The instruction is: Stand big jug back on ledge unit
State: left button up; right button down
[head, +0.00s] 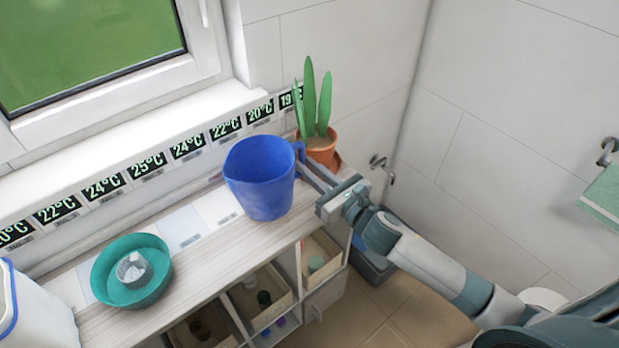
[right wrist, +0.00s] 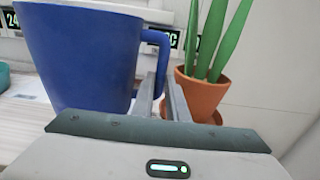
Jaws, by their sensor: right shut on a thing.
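The big blue jug (head: 260,182) is upright over the right part of the wooden top of the ledge unit (head: 205,268). I cannot tell whether its base touches the top. My right gripper (head: 312,174) comes in from the right and is shut on the jug's handle. In the right wrist view the jug (right wrist: 78,60) fills the left side, with the handle between the fingers (right wrist: 162,98). The jug's base is hidden there by the gripper body. My left gripper is not in view.
A potted plant (head: 320,150) stands close behind the handle and fingers. A teal bowl (head: 108,284) with a small item inside and a white bin (head: 35,315) are at the left. Temperature labels line the wall. Compartments with small items are below the top.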

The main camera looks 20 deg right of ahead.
notch_tip(320, 180, down, 4)
jog(key=shift+r+p, duration=0.25)
jog(key=shift+p, duration=0.15)
jog(key=shift+f, duration=0.3)
jog(key=c, duration=1.7)
grip_release()
jog(key=shift+c, duration=0.2)
